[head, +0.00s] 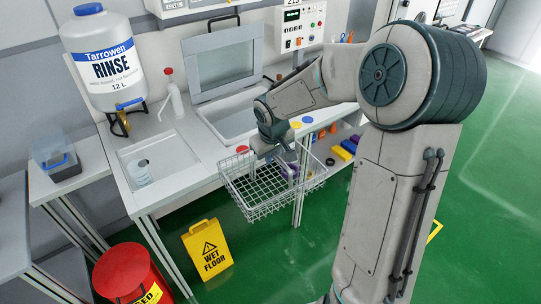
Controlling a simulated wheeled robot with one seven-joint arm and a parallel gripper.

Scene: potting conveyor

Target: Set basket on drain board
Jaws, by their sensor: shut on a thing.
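A wire basket (246,203) hangs in front of the bench, right of the sink and past the bench's front edge. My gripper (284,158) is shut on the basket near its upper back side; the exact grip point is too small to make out. A purple thing (290,171) shows at the basket's right part; I cannot tell whether it is inside or behind the wires. I cannot clearly pick out the drain board on the pale bench top (182,128).
A sink basin (172,158) holds a clear cup (140,173). A rinse tank (104,60) and a pump bottle (173,95) stand behind it. An open-lidded tub (236,119) is right of them. A wet-floor sign (207,248) and red bin (133,276) stand on the floor.

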